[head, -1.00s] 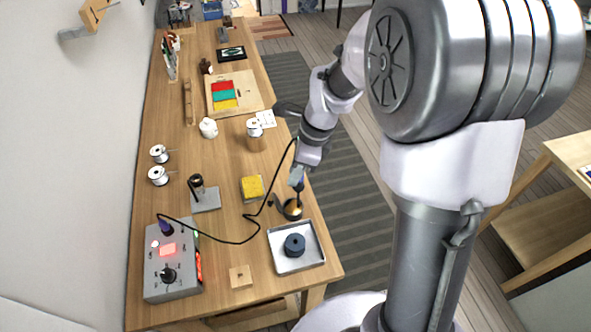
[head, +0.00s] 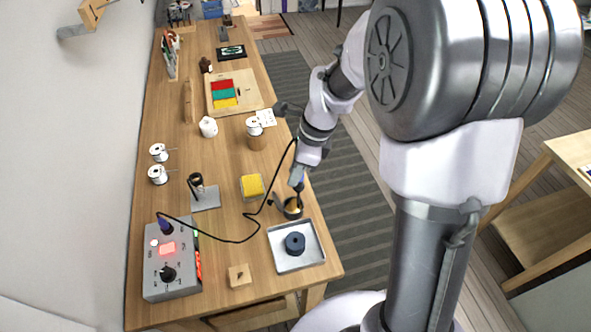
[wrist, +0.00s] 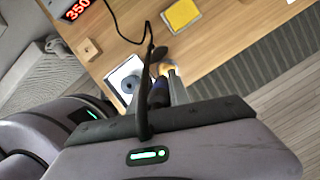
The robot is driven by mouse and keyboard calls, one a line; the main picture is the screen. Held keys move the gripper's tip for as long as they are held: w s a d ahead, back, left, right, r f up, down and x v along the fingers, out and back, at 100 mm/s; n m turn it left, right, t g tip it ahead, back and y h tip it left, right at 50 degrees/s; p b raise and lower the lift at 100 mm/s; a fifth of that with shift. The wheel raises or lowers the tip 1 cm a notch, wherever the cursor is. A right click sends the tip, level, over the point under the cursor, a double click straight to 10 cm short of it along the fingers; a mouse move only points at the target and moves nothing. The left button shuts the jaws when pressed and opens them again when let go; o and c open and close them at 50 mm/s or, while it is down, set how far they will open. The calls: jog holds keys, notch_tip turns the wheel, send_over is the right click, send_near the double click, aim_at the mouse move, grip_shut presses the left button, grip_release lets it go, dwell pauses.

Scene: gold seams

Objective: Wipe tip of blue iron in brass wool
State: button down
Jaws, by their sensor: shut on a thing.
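My gripper (head: 297,180) is shut on the blue iron, whose dark blue handle (wrist: 159,92) shows between the fingers in the wrist view. The iron points down, and its black cord loops back to the grey station. The brass wool (head: 293,206) is a golden mass in a small dark round holder near the table's right edge. It also shows in the wrist view (wrist: 166,69). The iron's tip is at or inside the wool; the exact contact is too small to tell.
A metal tray (head: 318,260) with a dark blue round piece stands just in front of the wool. A yellow sponge (head: 252,186) lies left of it. The grey station (head: 158,283) with a red display and an iron stand (head: 206,198) are further left.

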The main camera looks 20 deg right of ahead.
jog(key=shift+f, duration=0.35)
dwell(0.7)
jog(key=shift+s, duration=0.15)
jog(key=shift+r+p, duration=0.1)
jog(key=shift+p, duration=0.35)
dwell(3.2)
